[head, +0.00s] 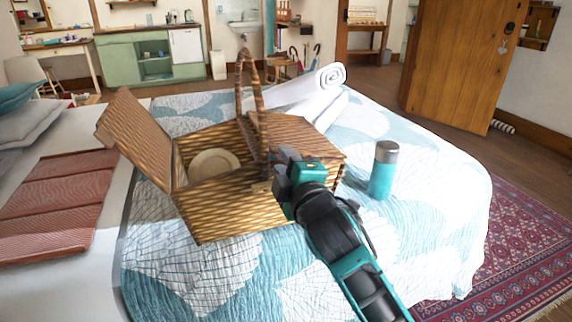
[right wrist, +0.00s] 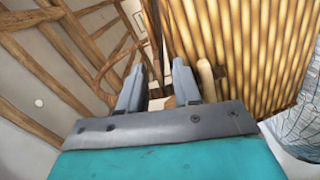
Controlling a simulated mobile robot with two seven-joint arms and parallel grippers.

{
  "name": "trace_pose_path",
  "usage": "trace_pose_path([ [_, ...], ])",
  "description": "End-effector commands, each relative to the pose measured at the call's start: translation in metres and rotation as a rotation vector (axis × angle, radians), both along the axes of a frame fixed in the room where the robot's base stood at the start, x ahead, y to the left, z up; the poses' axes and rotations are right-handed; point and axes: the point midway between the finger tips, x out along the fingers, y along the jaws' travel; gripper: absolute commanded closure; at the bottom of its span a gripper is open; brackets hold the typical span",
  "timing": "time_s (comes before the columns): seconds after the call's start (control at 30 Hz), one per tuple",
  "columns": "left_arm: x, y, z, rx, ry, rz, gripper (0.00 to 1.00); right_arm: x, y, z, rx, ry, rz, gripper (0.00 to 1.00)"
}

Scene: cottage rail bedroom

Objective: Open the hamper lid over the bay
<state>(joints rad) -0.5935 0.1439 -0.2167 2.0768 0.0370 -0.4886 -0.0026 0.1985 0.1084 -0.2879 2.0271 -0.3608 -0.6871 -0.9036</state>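The wicker hamper (head: 235,207) stands on the bed with its tall arched handle (head: 243,90) upright. Its left lid (head: 135,135) is swung up and leans outward to the left. The bay under it is open and holds a pale round plate (head: 214,165). The right lid (head: 305,135) lies over the right bay, partly hidden by my gripper. My right gripper (head: 277,172) is at the hamper's front, beside the handle's foot. In the right wrist view its fingers (right wrist: 158,92) are apart, close to a wicker panel (right wrist: 240,45) and a pale wooden peg (right wrist: 206,80). I cannot tell whether they touch. My left gripper is not in view.
A teal flask with a grey cap (head: 383,170) stands on the bed right of the hamper. Folded reddish cloth (head: 62,200) lies to the left. The quilt in front of the hamper is clear.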

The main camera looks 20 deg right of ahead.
Motion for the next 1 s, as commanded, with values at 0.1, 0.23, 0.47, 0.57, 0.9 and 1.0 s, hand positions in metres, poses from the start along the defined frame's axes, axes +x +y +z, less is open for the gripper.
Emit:
trace_pose_path([
  [0.1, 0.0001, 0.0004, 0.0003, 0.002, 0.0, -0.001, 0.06, -0.0002, 0.0, -0.0001, 0.0, 0.0, 0.0, 0.72],
  [0.23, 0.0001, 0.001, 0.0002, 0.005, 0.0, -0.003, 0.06, -0.0003, 0.0, -0.0001, 0.0, 0.0, 0.0, 0.84],
  [0.47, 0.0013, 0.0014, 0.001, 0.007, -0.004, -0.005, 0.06, -0.0004, 0.0, -0.0002, 0.0, 0.0, 0.0, 1.0],
  [0.57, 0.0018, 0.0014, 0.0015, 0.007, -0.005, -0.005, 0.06, -0.0004, -0.0001, -0.0002, 0.0, 0.0, 0.0, 1.0],
  [0.9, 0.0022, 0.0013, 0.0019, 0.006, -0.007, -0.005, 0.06, -0.0005, 0.0, -0.0004, 0.0, 0.001, 0.0, 1.0],
  [1.0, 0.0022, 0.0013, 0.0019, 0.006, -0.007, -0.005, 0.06, -0.0005, 0.0, -0.0004, 0.0, 0.001, 0.0, 1.0],
])
